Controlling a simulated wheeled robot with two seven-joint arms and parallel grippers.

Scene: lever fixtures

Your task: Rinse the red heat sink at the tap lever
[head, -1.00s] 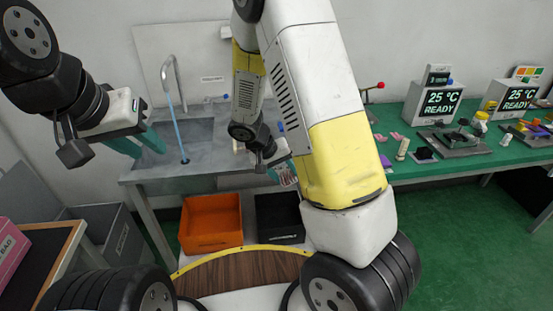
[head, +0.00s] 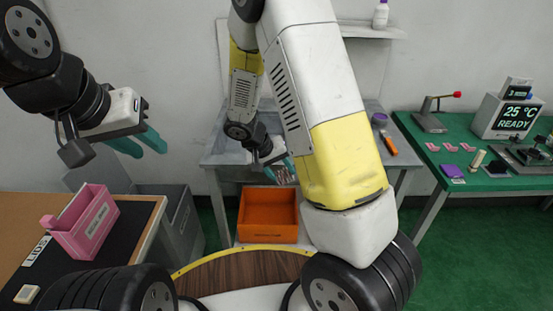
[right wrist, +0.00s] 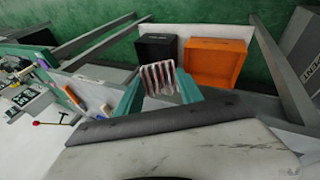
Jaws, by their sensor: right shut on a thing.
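My right gripper (right wrist: 160,88) is shut on the red heat sink (right wrist: 160,77), which shows pale, reddish-striped fins between the teal fingers in the right wrist view. In the head view the heat sink (head: 284,173) is small and partly hidden, in front of the grey sink bench (head: 222,148). My left gripper (head: 141,145) is open and empty in the air at the left. The tap and basin are hidden behind my right arm. A red-tipped lever (head: 434,112) on a grey base stands on the green table; I cannot tell if it is the tap lever.
An orange bin (head: 268,216) and, in the wrist view, a black bin (right wrist: 157,47) stand below the bench. A pink bin (head: 86,222) sits on the left table. A display box (head: 512,114) and small parts are on the green table (head: 420,128). Green floor lies open at right.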

